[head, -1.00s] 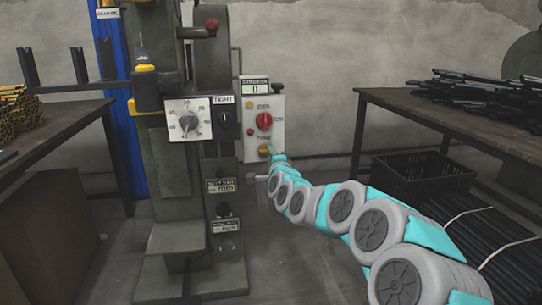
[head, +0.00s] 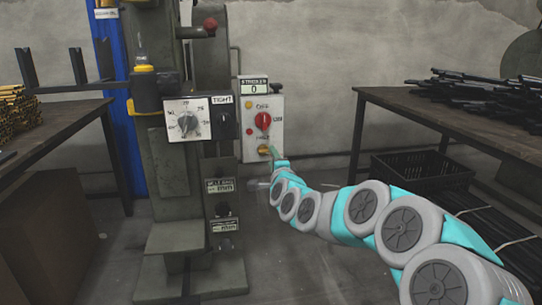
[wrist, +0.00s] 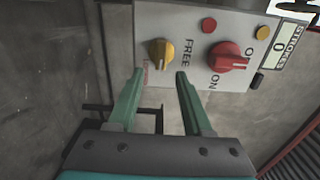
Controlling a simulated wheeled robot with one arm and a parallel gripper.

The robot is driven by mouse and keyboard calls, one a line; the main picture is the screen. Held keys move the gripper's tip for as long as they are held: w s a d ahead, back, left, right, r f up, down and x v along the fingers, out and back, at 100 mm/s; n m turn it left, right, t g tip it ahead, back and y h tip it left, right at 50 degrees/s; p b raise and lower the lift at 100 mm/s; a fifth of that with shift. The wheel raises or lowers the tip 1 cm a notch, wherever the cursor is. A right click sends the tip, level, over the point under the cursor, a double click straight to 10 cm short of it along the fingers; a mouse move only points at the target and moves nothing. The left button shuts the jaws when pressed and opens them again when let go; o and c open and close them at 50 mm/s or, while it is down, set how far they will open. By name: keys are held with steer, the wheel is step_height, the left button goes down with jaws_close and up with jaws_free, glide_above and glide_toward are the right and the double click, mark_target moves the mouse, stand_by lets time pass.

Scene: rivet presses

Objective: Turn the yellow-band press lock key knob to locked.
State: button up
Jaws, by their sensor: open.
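The yellow lock key knob (wrist: 161,52) sits on the grey control box below the red knob, with the word FREE beside it. In the head view the yellow knob (head: 264,150) is at the bottom of the box, partly behind my gripper. My gripper (wrist: 155,82) is open, its two green fingers pointing at the box; the left fingertip is just below the knob and the right one lies to its lower right. Nothing is between the fingers. In the head view my gripper (head: 272,158) is close in front of the box's lower part. Contact with the knob cannot be told.
The red rotary knob (wrist: 229,57) is right of the yellow one in the wrist view. A small red button (wrist: 209,25) and a counter reading 0 (head: 254,88) are nearby. The press column (head: 172,190) stands left; a dark table (head: 450,125) stands right.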

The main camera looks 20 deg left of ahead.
steer(key=shift+v, duration=2)
